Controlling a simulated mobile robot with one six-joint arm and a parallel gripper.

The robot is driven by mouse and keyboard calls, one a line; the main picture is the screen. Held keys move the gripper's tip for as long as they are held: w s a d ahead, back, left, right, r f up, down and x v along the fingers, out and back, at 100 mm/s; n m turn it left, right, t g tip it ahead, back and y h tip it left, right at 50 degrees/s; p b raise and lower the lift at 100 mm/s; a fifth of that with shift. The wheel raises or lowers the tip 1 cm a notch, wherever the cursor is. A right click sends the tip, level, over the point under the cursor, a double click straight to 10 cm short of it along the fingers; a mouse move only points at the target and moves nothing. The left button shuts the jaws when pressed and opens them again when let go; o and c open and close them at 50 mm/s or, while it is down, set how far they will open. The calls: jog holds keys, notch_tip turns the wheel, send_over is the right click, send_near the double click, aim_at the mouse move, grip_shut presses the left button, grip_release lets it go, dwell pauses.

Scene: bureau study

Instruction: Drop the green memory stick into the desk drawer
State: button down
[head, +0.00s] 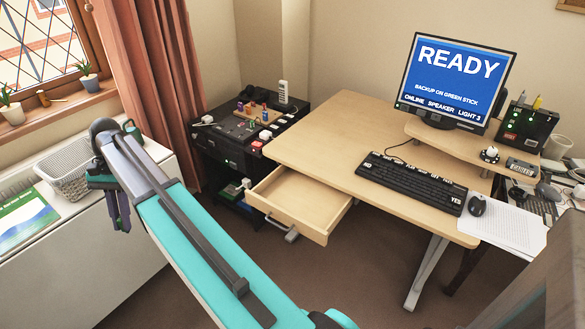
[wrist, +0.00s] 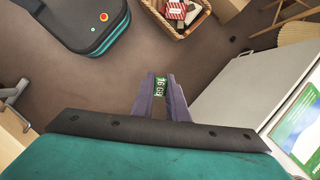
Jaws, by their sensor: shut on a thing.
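The green memory stick (wrist: 160,87), marked 16 GB, is pinched between the purple fingers of my gripper (wrist: 161,80) in the wrist view. The desk drawer (head: 325,236) is pulled out from under the left part of the desk (head: 318,135). Its inside looks empty. My gripper is well to the left of the drawer, with a gap of floor between them.
A black cabinet (head: 222,150) with small objects on top stands left of the desk, close to the drawer. A white cabinet (head: 120,275) carries a wire basket (head: 72,186) and a green-and-blue sheet (head: 25,222). A keyboard (head: 410,180) and monitor (head: 455,80) occupy the desk.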

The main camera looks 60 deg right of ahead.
jog(key=s+d+f+m+t+p, duration=0.25)
jog(key=d+m, duration=0.45)
jog(key=d, duration=0.9)
jog(key=s+d+f+m+t+p, duration=0.25)
jog(key=d+m, duration=0.35)
jog(key=d, duration=1.1)
jog(key=s+d+f+m+t+h+p, duration=0.1)
jog(key=s+d+m+t+h+p, duration=0.1)
jog(key=s+d+m, duration=0.9)
jog(key=s+d+h+p, duration=0.1)
jog(key=s+d, duration=0.8)
jog(key=d, duration=0.3)
jog(key=shift+s+d+f+m+h, duration=0.3)
jog(key=shift+s+m, duration=0.05)
jog(key=shift+m, duration=0.05)
jog(key=shift+f, duration=0.1)
jog(key=shift+f+b, duration=2.55)
jog(key=shift+f, duration=0.35)
